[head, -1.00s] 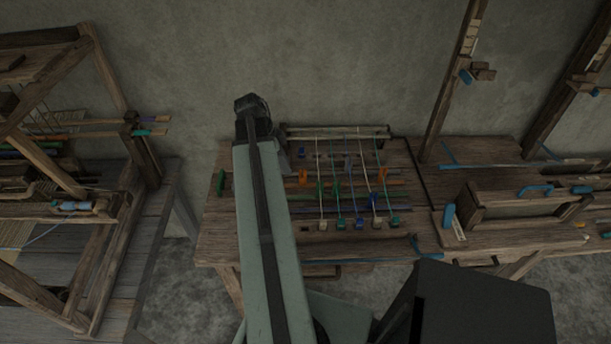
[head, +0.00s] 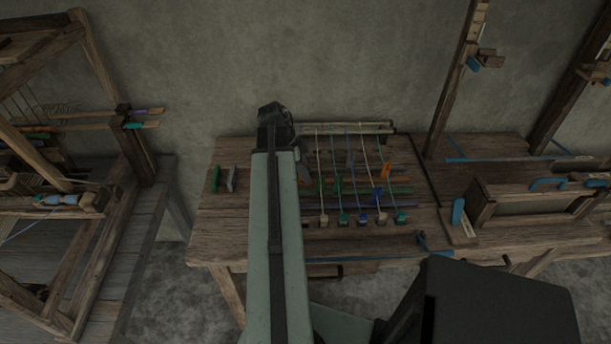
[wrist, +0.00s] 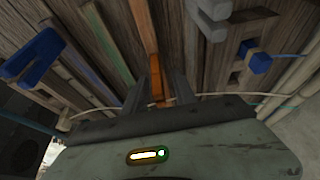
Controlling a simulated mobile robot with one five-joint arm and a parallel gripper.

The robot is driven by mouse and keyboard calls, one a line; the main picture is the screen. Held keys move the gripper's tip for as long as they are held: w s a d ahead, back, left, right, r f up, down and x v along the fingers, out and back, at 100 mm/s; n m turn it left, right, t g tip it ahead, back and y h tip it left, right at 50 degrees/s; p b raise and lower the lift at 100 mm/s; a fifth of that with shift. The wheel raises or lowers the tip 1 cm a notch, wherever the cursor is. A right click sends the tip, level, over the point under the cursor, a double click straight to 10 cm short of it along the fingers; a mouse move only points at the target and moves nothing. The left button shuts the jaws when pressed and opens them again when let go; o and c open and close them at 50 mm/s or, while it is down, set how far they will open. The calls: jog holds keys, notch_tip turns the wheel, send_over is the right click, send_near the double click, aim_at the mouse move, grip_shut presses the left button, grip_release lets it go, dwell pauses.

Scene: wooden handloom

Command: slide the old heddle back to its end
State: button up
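Coloured heddle-like pieces stand on the rails of the wooden table; I cannot tell which is the old heddle. In the head view there are a green piece (head: 337,185), an orange piece (head: 387,171), a blue piece (head: 377,197) and a grey piece (head: 350,160). My arm hides part of the rails, and my gripper's fingers do not show clearly there. In the wrist view my gripper (wrist: 157,90) is open, its two dark fingers apart. An orange strip (wrist: 150,45) runs between and beyond them. Contact with it cannot be told. A blue piece (wrist: 35,55) is at left.
Thin cords with coloured weights (head: 362,217) cross the rails. A green handle (head: 215,179) and a grey handle (head: 232,178) stand at the table's left. A wooden frame (head: 520,198) stands at right, a loom (head: 130,150) at left. Bare wall is behind.

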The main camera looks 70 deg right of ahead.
jog(key=shift+r, duration=0.1)
grip_shut()
dwell(1.2)
